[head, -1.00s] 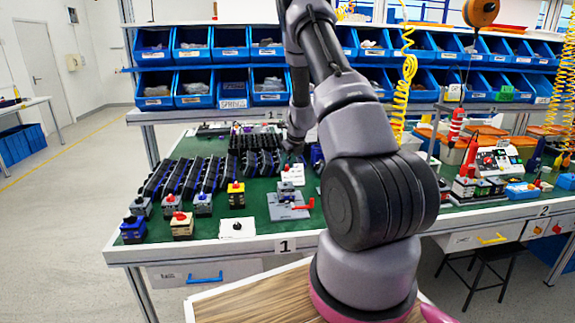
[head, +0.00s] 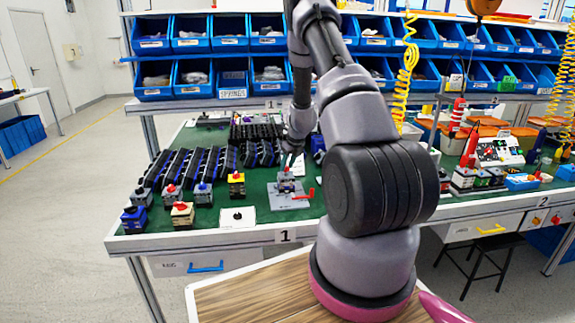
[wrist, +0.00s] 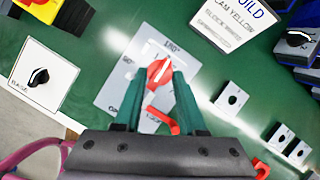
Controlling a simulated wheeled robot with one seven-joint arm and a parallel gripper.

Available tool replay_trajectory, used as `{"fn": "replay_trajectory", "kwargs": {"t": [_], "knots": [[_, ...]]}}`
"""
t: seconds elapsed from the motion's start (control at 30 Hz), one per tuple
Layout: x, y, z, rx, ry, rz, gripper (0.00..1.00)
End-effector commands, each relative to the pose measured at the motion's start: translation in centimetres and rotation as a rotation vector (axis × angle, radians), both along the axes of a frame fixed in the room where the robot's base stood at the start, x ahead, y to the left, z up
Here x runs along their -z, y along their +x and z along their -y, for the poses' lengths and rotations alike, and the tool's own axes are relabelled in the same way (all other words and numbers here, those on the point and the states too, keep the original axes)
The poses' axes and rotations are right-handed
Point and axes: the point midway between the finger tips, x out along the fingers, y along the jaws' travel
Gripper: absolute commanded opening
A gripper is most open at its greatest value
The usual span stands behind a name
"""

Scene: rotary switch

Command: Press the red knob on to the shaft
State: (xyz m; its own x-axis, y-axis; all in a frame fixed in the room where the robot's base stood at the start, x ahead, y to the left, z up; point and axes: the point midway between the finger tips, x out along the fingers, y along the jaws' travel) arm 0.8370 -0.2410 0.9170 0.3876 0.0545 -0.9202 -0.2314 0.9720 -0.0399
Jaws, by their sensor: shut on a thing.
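In the wrist view the red knob (wrist: 158,72), with a white line on it, sits between the two green fingertips of my gripper (wrist: 157,84). My gripper is shut on it. The knob is over the grey fixture plate (wrist: 112,92), which has angle marks such as 180° and 90°. The shaft is hidden under the knob, so I cannot tell whether the knob touches or surrounds it.
Finished switches with red knobs, such as a yellow one (head: 237,184), stand left of the fixture. A white plate with a black knob (head: 237,218) lies at the table's front edge. A white build card (wrist: 233,22) is close beyond the fixture.

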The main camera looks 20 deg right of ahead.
Motion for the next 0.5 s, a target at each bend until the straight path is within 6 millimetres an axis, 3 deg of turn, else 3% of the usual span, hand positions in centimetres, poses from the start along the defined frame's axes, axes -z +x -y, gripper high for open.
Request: {"fn": "replay_trajectory", "kwargs": {"t": [0.5], "knots": [[0.77, -0.01, 0.03, 0.000, 0.000, 0.000, 0.00]]}}
